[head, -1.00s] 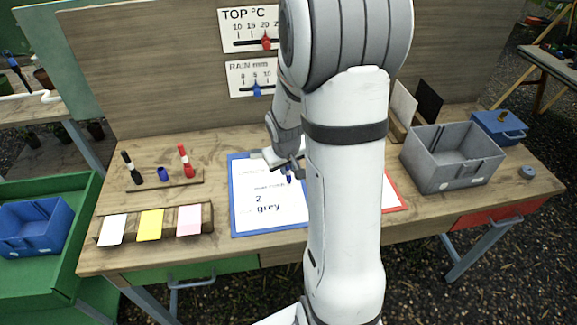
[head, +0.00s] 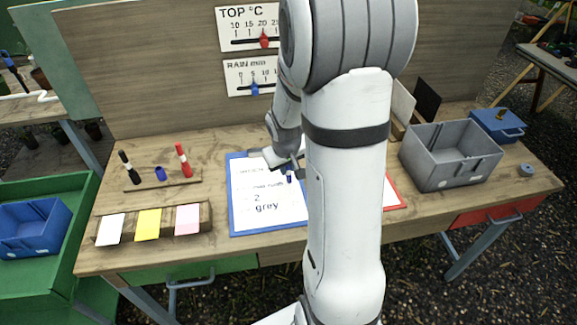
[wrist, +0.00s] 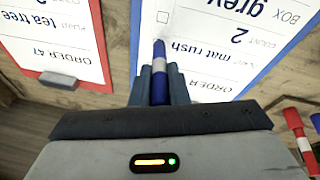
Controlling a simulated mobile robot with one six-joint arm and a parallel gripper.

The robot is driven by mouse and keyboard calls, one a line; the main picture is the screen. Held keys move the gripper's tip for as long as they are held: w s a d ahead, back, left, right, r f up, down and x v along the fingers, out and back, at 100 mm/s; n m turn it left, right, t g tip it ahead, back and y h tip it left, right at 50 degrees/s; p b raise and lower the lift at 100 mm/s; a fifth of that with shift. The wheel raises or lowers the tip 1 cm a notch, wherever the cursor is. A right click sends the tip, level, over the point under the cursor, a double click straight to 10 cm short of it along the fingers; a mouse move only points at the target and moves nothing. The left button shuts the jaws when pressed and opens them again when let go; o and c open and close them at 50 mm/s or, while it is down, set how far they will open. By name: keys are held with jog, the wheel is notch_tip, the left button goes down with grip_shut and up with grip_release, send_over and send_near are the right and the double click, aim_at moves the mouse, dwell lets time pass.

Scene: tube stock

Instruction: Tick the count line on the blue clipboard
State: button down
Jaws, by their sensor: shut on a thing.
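The blue clipboard (head: 231,205) lies on the bench, with a white sheet reading "2" and "grey". In the wrist view the clipboard (wrist: 135,45) fills the upper middle, its sheet upside down with "mat rush", "COUNT 2" and "BOX grey". My gripper (head: 287,168) is over the clipboard's upper right part, shut on a blue marker (head: 289,179). In the wrist view the marker (wrist: 159,72) points up the picture, its tip over the sheet, left of the count line. I cannot tell whether the tip touches paper.
A red-edged clipboard (head: 396,190) lies to the right, partly behind my arm. A pen rack (head: 150,184) holds a black marker, a blue cap and a red marker. Coloured cards (head: 149,225) stand at front left. A grey bin (head: 450,165) stands on the right.

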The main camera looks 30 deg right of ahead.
jog(key=shift+w+d, duration=0.45)
jog(key=shift+d, duration=0.05)
dwell(0.8)
jog(key=shift+r, duration=0.1)
jog(key=shift+r+p, duration=1)
jog(key=shift+r, duration=0.4)
